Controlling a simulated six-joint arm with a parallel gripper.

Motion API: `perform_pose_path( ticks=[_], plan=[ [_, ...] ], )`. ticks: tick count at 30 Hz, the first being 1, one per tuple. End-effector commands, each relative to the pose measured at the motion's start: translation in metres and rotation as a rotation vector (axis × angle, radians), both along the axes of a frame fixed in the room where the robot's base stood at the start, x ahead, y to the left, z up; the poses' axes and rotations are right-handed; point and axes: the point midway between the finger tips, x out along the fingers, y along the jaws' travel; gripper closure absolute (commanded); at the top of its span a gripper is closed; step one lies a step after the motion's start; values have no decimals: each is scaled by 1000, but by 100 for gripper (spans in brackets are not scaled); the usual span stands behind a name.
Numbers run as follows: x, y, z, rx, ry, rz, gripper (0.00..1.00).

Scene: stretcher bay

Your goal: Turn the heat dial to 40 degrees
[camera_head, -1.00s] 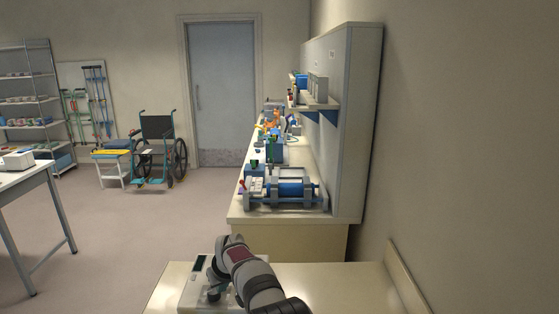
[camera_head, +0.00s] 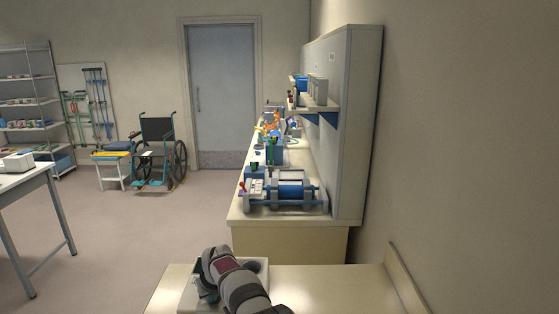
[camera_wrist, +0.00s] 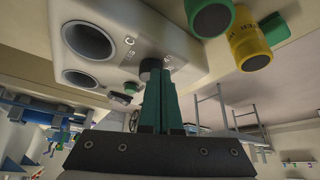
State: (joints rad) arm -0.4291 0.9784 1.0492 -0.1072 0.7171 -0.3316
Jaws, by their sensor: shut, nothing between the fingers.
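A pale box-shaped device (camera_wrist: 185,40) with two large round dark openings fills the upper left of the wrist view. A small dark round knob (camera_wrist: 150,65), which looks like the heat dial, sits on its face with small markings around it. Their figures are too small to read. My gripper (camera_wrist: 158,75) has its green fingers together, empty, with the tips right at the knob; I cannot tell whether they touch it. In the head view the device (camera_head: 262,266) stands on the near bench, and my arm hides much of it, the dial and my fingertips.
Green (camera_wrist: 211,16) and yellow (camera_wrist: 249,45) cylinders lie near the device in the wrist view. The near bench (camera_head: 330,285) is clear to the right of my arm. Beyond it stands a longer bench (camera_head: 290,235) with blue-and-grey apparatus (camera_head: 290,190). A wall is at the right.

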Motion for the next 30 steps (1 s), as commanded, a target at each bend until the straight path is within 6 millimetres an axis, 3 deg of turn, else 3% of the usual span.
perform_pose_path(
  ticks=[7,30],
  plan=[
    [0,0,-20,-1,1,1,100],
    [6,1,-20,0,0,0,100]
  ],
)
